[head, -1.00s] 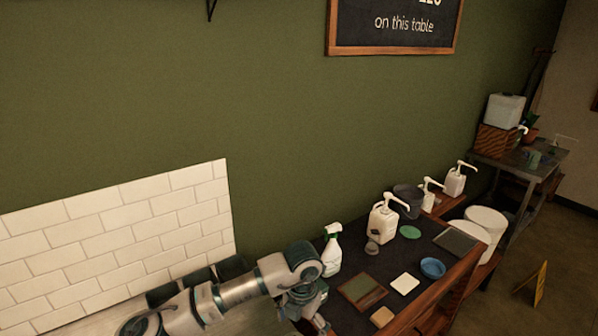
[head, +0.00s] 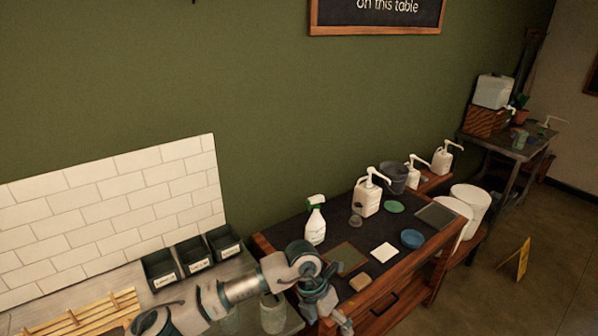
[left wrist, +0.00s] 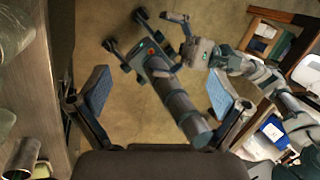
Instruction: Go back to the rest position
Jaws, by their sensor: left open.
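My left gripper (head: 328,308) is at the bottom of the head view, in front of the dark-topped wooden table (head: 296,231). Its arm comes in from the lower left. In the left wrist view, the left gripper (left wrist: 158,95) has its two fingers wide apart with nothing between them. Beyond them are the floor and parts of my own body. Another arm of mine shows at the upper right of that view, with what looks like my right gripper (left wrist: 186,36) at its end; its jaws are too small to judge. The right gripper is not in the head view.
The table holds a spray bottle (head: 315,222), a pump bottle (head: 368,195), a blue bowl (head: 411,239) and a white square (head: 383,252). Black bins (head: 160,272) and a wooden rack (head: 90,313) are at left. A yellow floor sign (head: 515,259) stands right, on open floor.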

